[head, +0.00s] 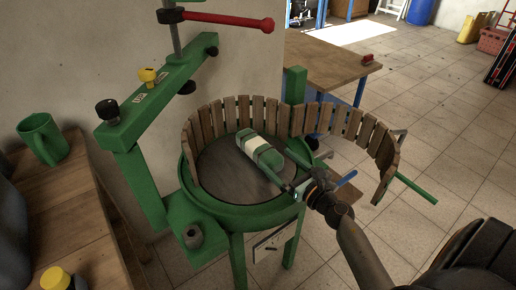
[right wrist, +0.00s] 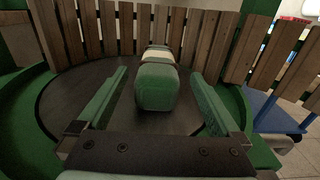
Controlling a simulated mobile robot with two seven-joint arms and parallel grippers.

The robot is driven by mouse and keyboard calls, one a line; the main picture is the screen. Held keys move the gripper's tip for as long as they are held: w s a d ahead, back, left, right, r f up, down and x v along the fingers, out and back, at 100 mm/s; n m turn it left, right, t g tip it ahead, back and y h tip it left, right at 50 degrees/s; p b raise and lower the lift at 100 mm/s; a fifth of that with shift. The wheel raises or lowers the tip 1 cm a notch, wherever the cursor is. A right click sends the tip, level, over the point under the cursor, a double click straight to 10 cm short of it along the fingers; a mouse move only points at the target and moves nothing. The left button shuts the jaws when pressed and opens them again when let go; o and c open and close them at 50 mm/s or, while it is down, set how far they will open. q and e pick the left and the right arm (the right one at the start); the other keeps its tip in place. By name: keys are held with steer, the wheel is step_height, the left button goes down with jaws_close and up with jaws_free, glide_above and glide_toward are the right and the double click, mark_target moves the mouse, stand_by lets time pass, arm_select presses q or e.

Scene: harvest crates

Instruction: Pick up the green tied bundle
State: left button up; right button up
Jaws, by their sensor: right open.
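The green tied bundle (head: 262,155) is a green block with a pale band around its middle. It lies on the dark round plate (head: 218,172) inside the green press basin. In the right wrist view the bundle (right wrist: 156,88) lies straight ahead, its near end facing me. My right gripper (head: 281,168) comes in from the lower right and is open. In the right wrist view its two green fingers (right wrist: 159,78) stand on either side of the bundle's near end, with gaps on both sides. My left gripper is not in view.
A wooden slatted cage (head: 213,119) rings the back of the plate, and its open half (head: 352,122) swings out right. A green press frame (head: 160,92) with a red handle (head: 229,20) stands at left. A green mug (head: 42,139) sits on a wooden bench.

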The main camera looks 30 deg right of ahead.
mark_target(264, 148)
steer(key=shift+w+a, duration=0.2)
steer(key=shift+w, duration=1.5)
steer(key=shift+w+a, duration=0.15)
steer(key=shift+w, duration=1.5)
jaws_close()
steer(key=shift+r, duration=0.15)
